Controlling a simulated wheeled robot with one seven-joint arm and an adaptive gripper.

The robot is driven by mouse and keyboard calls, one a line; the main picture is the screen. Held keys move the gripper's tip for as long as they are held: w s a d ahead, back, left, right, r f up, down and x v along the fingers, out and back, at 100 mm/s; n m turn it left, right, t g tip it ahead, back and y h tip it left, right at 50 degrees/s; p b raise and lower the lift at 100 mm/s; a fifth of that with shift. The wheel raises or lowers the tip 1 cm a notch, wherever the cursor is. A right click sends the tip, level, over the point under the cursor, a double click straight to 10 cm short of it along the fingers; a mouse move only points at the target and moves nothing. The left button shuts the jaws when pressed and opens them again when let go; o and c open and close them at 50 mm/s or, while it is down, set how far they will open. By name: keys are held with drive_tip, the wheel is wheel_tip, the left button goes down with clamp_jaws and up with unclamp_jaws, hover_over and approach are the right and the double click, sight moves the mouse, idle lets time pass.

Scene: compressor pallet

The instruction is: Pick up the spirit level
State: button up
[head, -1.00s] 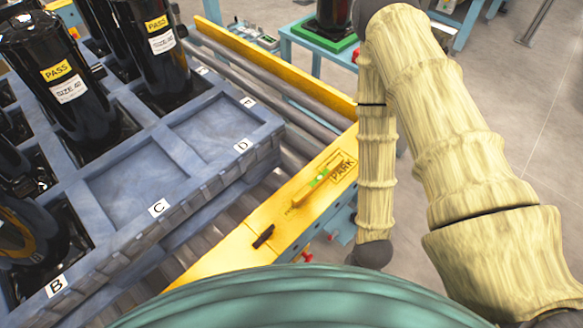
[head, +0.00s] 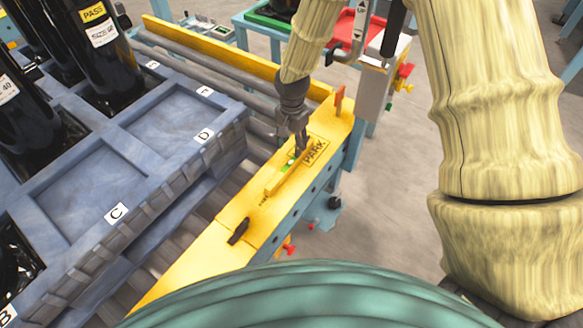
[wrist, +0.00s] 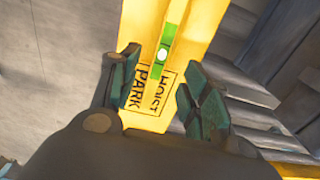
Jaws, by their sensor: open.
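The spirit level (head: 277,183) is a slim yellow bar with a green vial. It lies flat along the yellow rail (head: 205,262), beside a printed PARK label. In the wrist view the level (wrist: 168,42) shows its green section and a pale round spot, ahead of the fingers. My gripper (head: 298,152) is over the level's far end and covers part of it. Nothing is held. Whether the fingers touch the rail cannot be told.
A small black piece (head: 238,231) sits on the rail nearer me. An orange-red upright tab (head: 339,99) stands at the rail's far end. The blue pallet (head: 150,215) with black compressors (head: 98,50) is at the left. Open floor lies to the right.

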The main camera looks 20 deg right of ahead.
hover_over(292, 161)
drive_tip(key=f, duration=0.5)
drive_tip(key=shift+s+a+f, duration=0.1)
drive_tip(key=shift+s, duration=0.2)
drive_tip(key=shift+w+f, duration=0.2)
drive_tip(key=shift+f, duration=1.15)
drive_tip(key=shift+w+f, duration=0.15)
drive_tip(key=shift+f, duration=1.2)
drive_tip(key=shift+c, duration=0.2)
clamp_jaws()
